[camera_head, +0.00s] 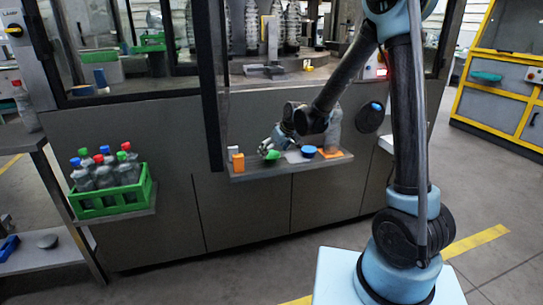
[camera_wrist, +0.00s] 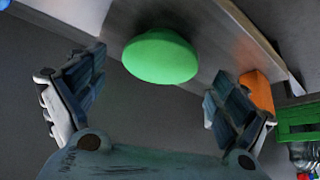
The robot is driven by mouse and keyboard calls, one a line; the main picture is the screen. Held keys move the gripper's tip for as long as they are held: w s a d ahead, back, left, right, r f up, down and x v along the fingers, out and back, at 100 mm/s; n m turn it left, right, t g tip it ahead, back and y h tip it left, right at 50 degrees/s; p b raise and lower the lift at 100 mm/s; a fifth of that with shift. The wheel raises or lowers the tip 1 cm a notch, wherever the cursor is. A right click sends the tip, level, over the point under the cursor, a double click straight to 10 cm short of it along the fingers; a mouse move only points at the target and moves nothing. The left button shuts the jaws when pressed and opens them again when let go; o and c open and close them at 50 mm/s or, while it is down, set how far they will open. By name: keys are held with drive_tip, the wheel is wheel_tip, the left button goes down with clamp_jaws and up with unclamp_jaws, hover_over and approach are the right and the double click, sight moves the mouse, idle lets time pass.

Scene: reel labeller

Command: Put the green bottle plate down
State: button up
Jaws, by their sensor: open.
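The green bottle plate (camera_head: 271,155) is a small green rounded piece on the narrow grey shelf (camera_head: 290,168) of the machine. In the wrist view the green plate (camera_wrist: 160,56) lies at the shelf edge, just beyond my fingertips. My gripper (camera_head: 277,142) is over the left part of the shelf, close to the plate. In the wrist view my gripper (camera_wrist: 157,68) is open, with one finger on each side and nothing between the pads. The plate's underside is hidden.
An orange block (camera_head: 238,162) stands left of the plate. A white piece (camera_head: 297,156), a blue round piece (camera_head: 309,151) and an orange piece (camera_head: 330,153) are to its right. A green crate (camera_head: 113,200) with several bottles stands on a lower shelf at left.

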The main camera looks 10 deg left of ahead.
drive_tip(key=v, duration=0.8)
drive_tip(key=shift+r, duration=0.1)
drive_tip(key=s+d+r+m+h, duration=0.1)
drive_tip(key=s+d+m, duration=0.15)
drive_tip(key=d, duration=0.55)
drive_tip(key=s+d+r+m+h, duration=0.1)
drive_tip(key=s+d, duration=0.3)
drive_tip(key=d, duration=0.5)
drive_tip(key=s+d+r+m+h, duration=0.1)
drive_tip(key=s+d+m, duration=0.15)
drive_tip(key=d, duration=0.55)
drive_tip(key=s+d+f+m+h, duration=0.1)
drive_tip(key=s+d+f+m, duration=0.1)
drive_tip(key=s+d, duration=0.6)
drive_tip(key=s+d+f+m+g+h, duration=0.1)
drive_tip(key=s+d+f+m, duration=0.1)
drive_tip(key=s+d+f, duration=0.2)
drive_tip(key=s+d, duration=0.3)
drive_tip(key=s, duration=0.4)
drive_tip(key=shift+d+f+m+g, duration=0.15)
drive_tip(key=shift+d+m+g, duration=0.15)
drive_tip(key=shift+d, duration=0.1)
